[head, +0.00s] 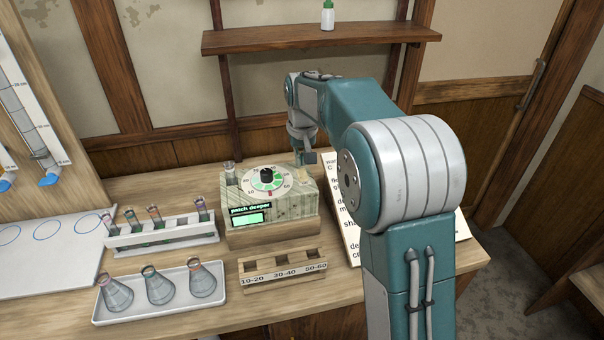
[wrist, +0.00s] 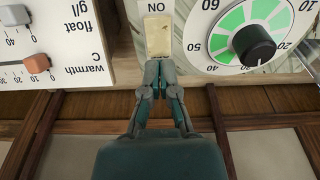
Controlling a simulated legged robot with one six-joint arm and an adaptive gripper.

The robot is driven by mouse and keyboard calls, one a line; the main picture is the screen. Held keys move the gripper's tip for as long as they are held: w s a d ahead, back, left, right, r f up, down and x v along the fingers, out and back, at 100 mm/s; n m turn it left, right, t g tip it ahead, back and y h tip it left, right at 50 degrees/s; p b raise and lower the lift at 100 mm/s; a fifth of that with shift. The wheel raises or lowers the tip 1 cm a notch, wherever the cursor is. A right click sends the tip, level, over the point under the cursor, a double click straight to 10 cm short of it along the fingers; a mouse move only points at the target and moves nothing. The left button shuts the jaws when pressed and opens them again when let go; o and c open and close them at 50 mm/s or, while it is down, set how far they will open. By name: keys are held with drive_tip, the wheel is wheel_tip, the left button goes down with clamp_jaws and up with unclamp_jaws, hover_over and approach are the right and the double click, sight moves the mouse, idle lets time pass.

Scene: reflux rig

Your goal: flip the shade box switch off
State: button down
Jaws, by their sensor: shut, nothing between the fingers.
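The shade box (head: 270,207) is a pale, streaked box on the bench with a green-and-white dial and a lit display reading "patch deeper". Its switch (head: 303,176) is a small cream rocker on the top face, right of the dial. In the wrist view the switch (wrist: 158,36) shows close up, with the "ON" label upside down above it. My gripper (head: 305,159) hangs over the back right of the box. In the wrist view my gripper (wrist: 160,66) is shut and empty, its tips at the switch's near edge. I cannot tell whether they touch it.
The dial's black knob (wrist: 254,45) stands up beside the switch. A white panel with sliders (wrist: 52,45) lies on the other side. A slotted wooden block (head: 283,272), a flask tray (head: 160,312) and a tube rack (head: 160,237) stand in front and left. A shelf (head: 300,38) hangs behind.

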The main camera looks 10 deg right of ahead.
sight(301, 171)
drive_tip(key=shift+f, duration=1.05)
idle(0.6)
drive_tip(key=shift+r, duration=3.55)
drive_tip(key=shift+s+r, duration=0.1)
drive_tip(key=shift+s, duration=0.05)
drive_tip(key=s+r+t, duration=0.1)
drive_tip(key=s+r, duration=0.1)
drive_tip(key=s, duration=1.1)
drive_tip(key=s+r+t, duration=0.2)
drive_tip(key=s, duration=1)
drive_tip(key=s+f, duration=0.4)
drive_tip(key=s, duration=0.4)
drive_tip(key=shift+s+f+t, duration=0.3)
drive_tip(key=shift+f+t, duration=0.05)
drive_tip(key=shift+t, duration=0.05)
